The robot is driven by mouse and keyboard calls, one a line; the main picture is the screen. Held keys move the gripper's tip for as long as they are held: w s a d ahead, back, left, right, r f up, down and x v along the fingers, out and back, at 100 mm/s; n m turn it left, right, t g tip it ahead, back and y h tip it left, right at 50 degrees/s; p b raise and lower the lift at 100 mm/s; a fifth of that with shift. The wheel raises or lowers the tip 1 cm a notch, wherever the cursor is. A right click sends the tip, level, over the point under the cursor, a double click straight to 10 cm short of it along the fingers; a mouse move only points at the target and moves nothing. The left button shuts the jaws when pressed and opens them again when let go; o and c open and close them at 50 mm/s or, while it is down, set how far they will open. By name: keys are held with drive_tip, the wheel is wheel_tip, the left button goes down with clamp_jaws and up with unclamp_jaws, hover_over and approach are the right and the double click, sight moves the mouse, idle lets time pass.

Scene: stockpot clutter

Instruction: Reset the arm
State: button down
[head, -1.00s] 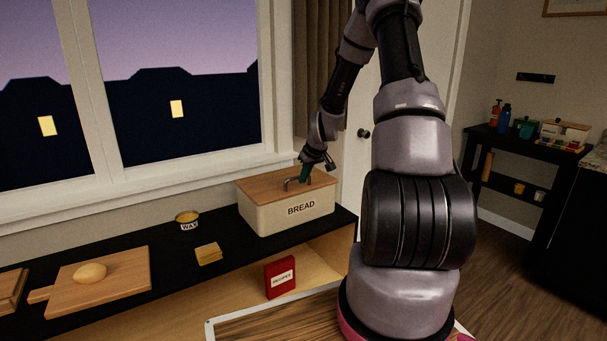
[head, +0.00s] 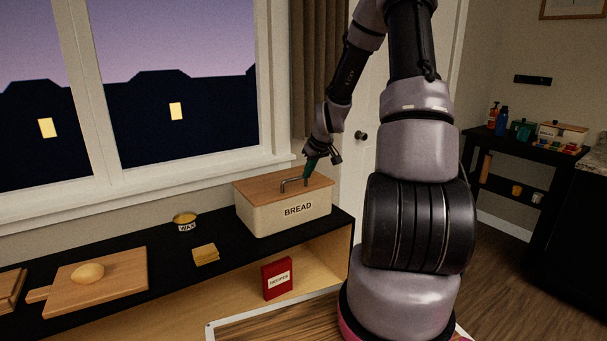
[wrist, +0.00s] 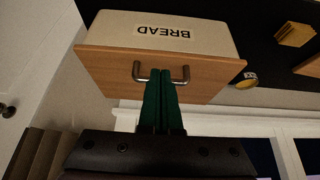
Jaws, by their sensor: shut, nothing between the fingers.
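My gripper (head: 309,170) is shut and empty, just above the wooden lid of the bread box (head: 284,212). In the wrist view its green fingers (wrist: 162,82) lie together, with their tips in front of the metal lid handle (wrist: 179,73). Whether they touch the handle is hard to tell. The cream bread box also shows in the wrist view (wrist: 200,32), its BREAD label upside down. The lid is on the box.
On the black shelf top are a wax tin (head: 185,222), a yellow stack (head: 205,254) and a cutting board (head: 130,271) with a round loaf. A red recipes box (head: 277,278) stands below. A window is behind the shelf, a door to the right.

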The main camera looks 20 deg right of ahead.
drive_tip(key=s+d, duration=0.1)
drive_tip(key=s, duration=0.5)
drive_tip(key=s+a+r+m, duration=0.2)
drive_tip(key=s+a+r, duration=0.2)
drive_tip(key=s+r, duration=0.4)
drive_tip(key=s+a+r+m+t, duration=0.1)
drive_tip(key=s+a+r, duration=0.3)
drive_tip(key=s+r, duration=0.4)
drive_tip(key=s+a+r+m, duration=0.3)
drive_tip(key=s+a+r, duration=0.2)
drive_tip(key=s+r, duration=0.3)
wheel_tip(320, 180, up, 5)
drive_tip(key=shift+s+f+t+y, duration=0.2)
drive_tip(key=shift+t+y, duration=0.1)
drive_tip(key=shift+y, duration=0.1)
drive_tip(key=shift+a, duration=0.1)
